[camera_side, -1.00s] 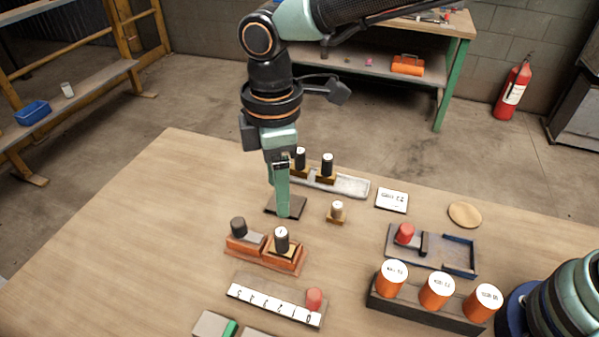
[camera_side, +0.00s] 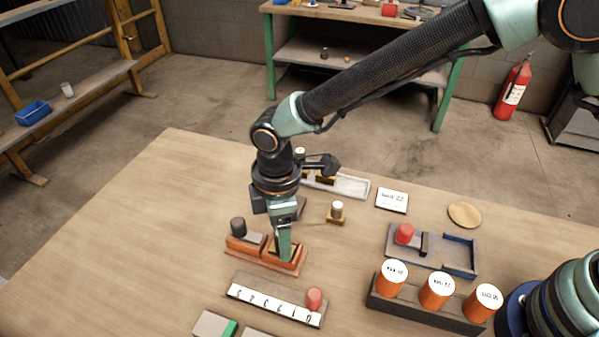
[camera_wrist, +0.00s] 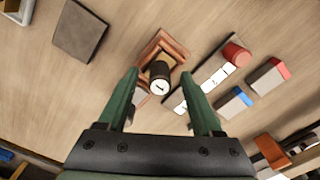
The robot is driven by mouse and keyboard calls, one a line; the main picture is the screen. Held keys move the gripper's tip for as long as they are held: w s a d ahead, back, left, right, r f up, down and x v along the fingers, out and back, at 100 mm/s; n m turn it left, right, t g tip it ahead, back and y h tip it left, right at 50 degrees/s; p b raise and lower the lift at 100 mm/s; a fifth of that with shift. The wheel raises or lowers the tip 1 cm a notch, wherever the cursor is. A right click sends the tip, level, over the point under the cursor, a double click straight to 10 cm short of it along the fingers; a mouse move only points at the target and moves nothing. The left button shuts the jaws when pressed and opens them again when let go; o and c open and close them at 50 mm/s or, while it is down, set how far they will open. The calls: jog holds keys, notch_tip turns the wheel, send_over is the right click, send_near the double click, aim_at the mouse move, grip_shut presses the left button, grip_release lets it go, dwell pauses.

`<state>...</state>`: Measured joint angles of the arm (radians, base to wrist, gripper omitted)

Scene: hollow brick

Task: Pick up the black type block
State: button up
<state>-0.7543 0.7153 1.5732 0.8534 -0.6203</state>
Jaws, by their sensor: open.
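A black cylinder block with a white marked top (camera_wrist: 160,84) stands in the right part of the orange brick holder (camera_side: 269,264). My gripper (camera_side: 285,257) is lowered over that part and hides the block in the side view. In the wrist view, the open fingers of my gripper (camera_wrist: 160,73) are on either side of the block, with a gap showing on both sides. I cannot tell whether the tips are level with it.
A white lettered strip with a red cylinder (camera_side: 314,299) lies in front of the holder. A small block with a pale-topped peg (camera_side: 337,212) stands behind right. Orange cylinders (camera_side: 437,290) stand in a dark rack at right. The table's left side is clear.

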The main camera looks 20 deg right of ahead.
jog(key=shift+f, duration=0.1)
jog(key=shift+c, duration=0.4)
jog(key=c, duration=1)
